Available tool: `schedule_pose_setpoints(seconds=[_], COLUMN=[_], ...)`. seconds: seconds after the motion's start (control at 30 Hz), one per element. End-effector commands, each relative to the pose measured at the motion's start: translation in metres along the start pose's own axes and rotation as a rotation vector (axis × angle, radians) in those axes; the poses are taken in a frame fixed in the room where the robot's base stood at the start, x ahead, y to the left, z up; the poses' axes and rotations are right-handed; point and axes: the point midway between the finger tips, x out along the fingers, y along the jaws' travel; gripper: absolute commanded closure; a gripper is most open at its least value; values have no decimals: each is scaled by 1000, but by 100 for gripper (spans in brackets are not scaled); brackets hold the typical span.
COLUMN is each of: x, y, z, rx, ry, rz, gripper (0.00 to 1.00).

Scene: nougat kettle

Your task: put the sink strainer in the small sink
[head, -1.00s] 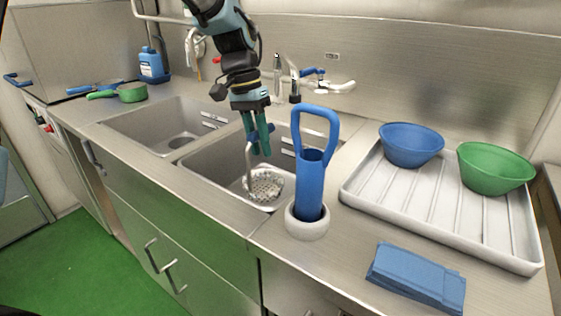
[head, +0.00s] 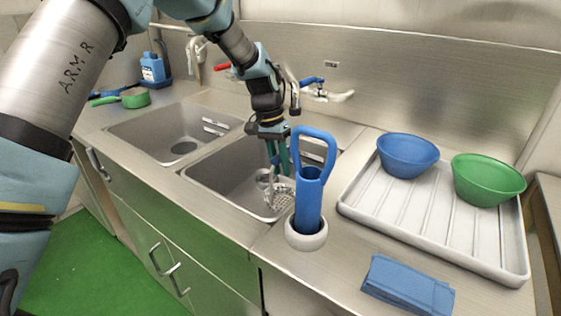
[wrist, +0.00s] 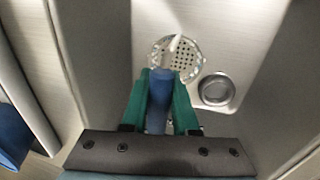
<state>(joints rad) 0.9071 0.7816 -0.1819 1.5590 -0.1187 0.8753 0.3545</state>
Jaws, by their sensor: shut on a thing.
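The sink strainer (head: 281,199) is a pale perforated disc on a thin stem with a blue handle. My gripper (head: 278,165), with green fingers, is shut on that blue handle, and the disc hangs below it inside the right-hand basin (head: 225,178). In the wrist view the handle is between the fingers of my gripper (wrist: 161,76), and the strainer disc (wrist: 184,50) is beyond it. The round drain (wrist: 216,90) lies beside the disc, not covered by it. I cannot tell whether the disc touches the basin floor. The left-hand basin (head: 150,140) is empty.
A tall blue tool with a loop handle (head: 309,190) stands in a white holder close right of my gripper. Taps (head: 325,92) are behind. A white ribbed tray (head: 428,218) holds a blue bowl (head: 407,155) and a green bowl (head: 488,178). A blue cloth (head: 407,285) lies in front.

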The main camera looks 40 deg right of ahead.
Motion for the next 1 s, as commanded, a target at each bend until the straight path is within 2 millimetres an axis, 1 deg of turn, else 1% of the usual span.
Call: schedule_pose_setpoints(seconds=[0.37,0.4,0.63,0.67,0.87,1.0], x=[4,5,4,4,4,-2], y=[-1,-1,-1,-1,-1,0], z=[0,0,0,0,0,-1], rx=[0,0,0,0,0,0], ry=[3,2,2,2,3,5], rz=[0,0,-1,-1,-1,-1], gripper=[100,71,45,42,42,42])
